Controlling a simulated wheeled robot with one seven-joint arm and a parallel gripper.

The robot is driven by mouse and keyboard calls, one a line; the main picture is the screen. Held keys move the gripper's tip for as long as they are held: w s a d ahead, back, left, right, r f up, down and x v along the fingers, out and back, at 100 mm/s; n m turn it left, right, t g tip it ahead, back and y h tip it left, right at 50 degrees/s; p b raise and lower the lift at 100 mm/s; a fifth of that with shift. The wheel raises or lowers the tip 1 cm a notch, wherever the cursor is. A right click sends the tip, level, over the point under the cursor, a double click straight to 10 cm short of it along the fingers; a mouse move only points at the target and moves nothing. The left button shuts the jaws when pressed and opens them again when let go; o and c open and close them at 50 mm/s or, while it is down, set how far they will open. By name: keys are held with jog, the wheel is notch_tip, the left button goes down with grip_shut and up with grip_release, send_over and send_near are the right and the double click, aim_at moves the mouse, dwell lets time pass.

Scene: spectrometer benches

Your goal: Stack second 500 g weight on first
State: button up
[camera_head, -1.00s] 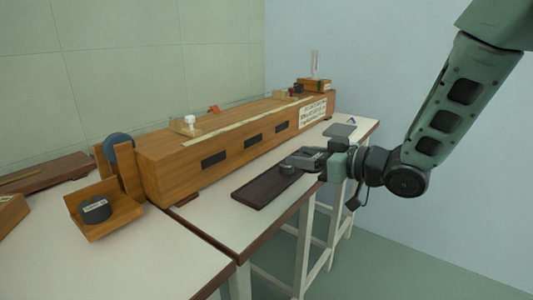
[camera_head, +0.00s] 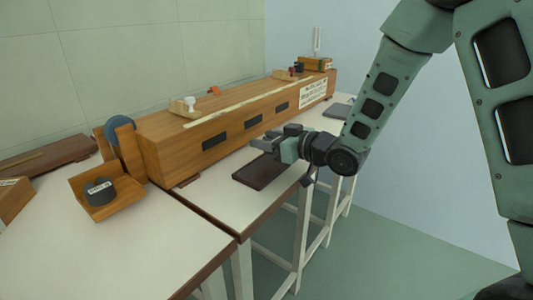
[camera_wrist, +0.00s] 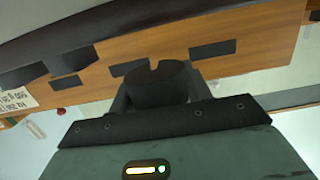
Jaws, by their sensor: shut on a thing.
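My gripper (camera_head: 264,144) is shut on a dark slotted weight (camera_wrist: 157,84). In the wrist view the weight sits between the fingers, with its slot at the far edge. In the head view the gripper is above the dark tray (camera_head: 248,180), in front of the long wooden case, and the weight is hard to make out there. A second dark round weight with a white label (camera_head: 98,191) lies in an open wooden holder (camera_head: 124,208) at the left, well apart from my gripper.
The long wooden case (camera_head: 170,158) with dark windows runs along the back of the bench. A blue-grey disc (camera_head: 120,130) stands at its left end. The white bench top (camera_head: 160,250) at the front left is clear. A grey pad (camera_head: 337,111) lies at the far right.

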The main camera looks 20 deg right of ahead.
aim_at(266, 160)
jog(key=shift+w+a+f+b, duration=0.15)
jog(key=shift+f+b, duration=0.4)
jog(key=shift+f, duration=1)
jog(key=shift+f, duration=0.1)
jog(key=shift+f, duration=0.15)
jog(key=o, duration=1)
jog(key=shift+f, duration=0.1)
jog(key=o, duration=0.3)
jog(key=shift+o, duration=0.2)
